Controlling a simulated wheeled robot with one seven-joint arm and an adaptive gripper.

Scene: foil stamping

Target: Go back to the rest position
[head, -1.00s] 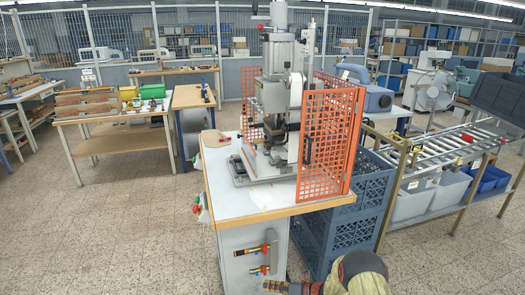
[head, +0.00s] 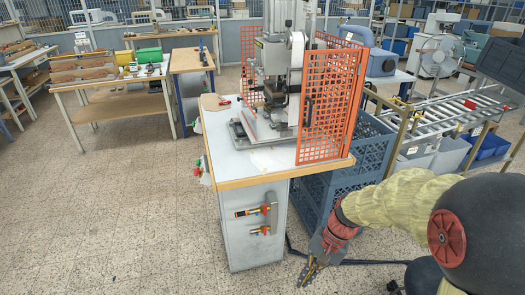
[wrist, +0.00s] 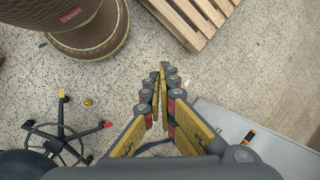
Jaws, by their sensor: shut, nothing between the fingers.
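My gripper (head: 312,270) hangs low at the lower middle of the head view, right of the stamping table's white cabinet and in front of the blue crates. It points down toward the floor. In the wrist view, the yellow and grey fingers of my gripper (wrist: 162,72) come together at the tips, with nothing between them. The foil stamping press (head: 275,75) stands on the white table (head: 222,125), behind an orange mesh guard (head: 320,135). My arm reaches in from the right of the head view.
Blue crates (head: 340,180) are stacked right of the table, with a roller conveyor (head: 455,123) beyond. A wooden pallet (wrist: 195,15) and a black wheeled base (wrist: 55,140) show in the wrist view. Floor at left is clear.

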